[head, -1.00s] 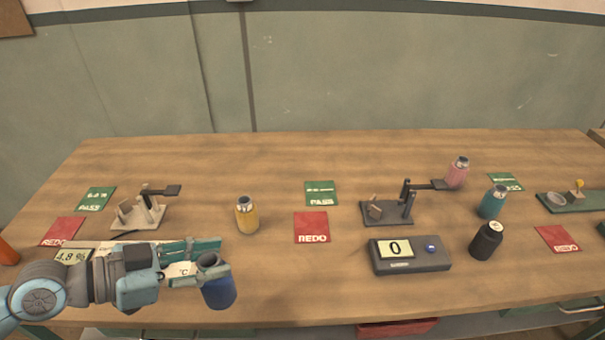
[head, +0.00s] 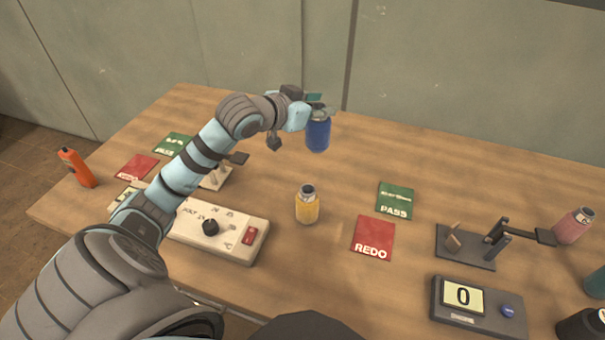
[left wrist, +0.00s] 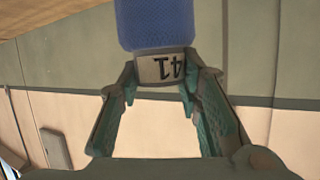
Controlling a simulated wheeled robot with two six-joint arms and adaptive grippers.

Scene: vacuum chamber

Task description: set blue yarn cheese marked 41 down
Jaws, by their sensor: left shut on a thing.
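My right gripper is not in view.
A yellow cheese (head: 307,205) stands in front of it. A green PASS card (head: 395,199) and a red REDO card (head: 374,238) lie to the right. A white control box (head: 215,229) is at front left. The back of the wooden table (head: 375,150) is clear to the right.

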